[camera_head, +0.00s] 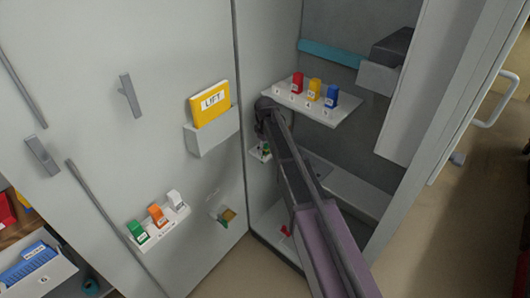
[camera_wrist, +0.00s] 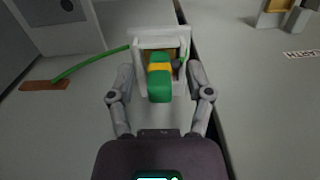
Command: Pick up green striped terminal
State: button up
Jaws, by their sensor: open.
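The green striped terminal (camera_wrist: 159,84), green with a yellow band, sits in a white holder (camera_wrist: 143,38) in the wrist view. My gripper (camera_wrist: 160,76) is open, with one finger on each side of the terminal. I see no finger contact with it. In the head view the small holder (camera_head: 256,155) is partly hidden by my arm, with a bit of green showing at it.
A green wire (camera_wrist: 92,62) runs left from the holder to a brown patch (camera_wrist: 45,86). In the head view, a shelf (camera_head: 341,110) with red, yellow and blue blocks is above right. A yellow LIFT binder (camera_head: 210,104) and a rack (camera_head: 160,235) of blocks are left.

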aim_at(266, 144)
grip_shut()
dwell(0.5)
notch_tip(266, 144, up, 3)
jog(key=p, duration=0.3)
jog(key=shift+r, duration=0.2)
jog(key=shift+s+r+p, duration=0.2)
jog(key=shift+r+p, duration=0.1)
jog(key=shift+p, duration=0.2)
jog(key=s+d+r+p, duration=0.1)
jog(key=s+d, duration=0.3)
jog(key=s, duration=1.1)
jog(key=shift+f, duration=0.1)
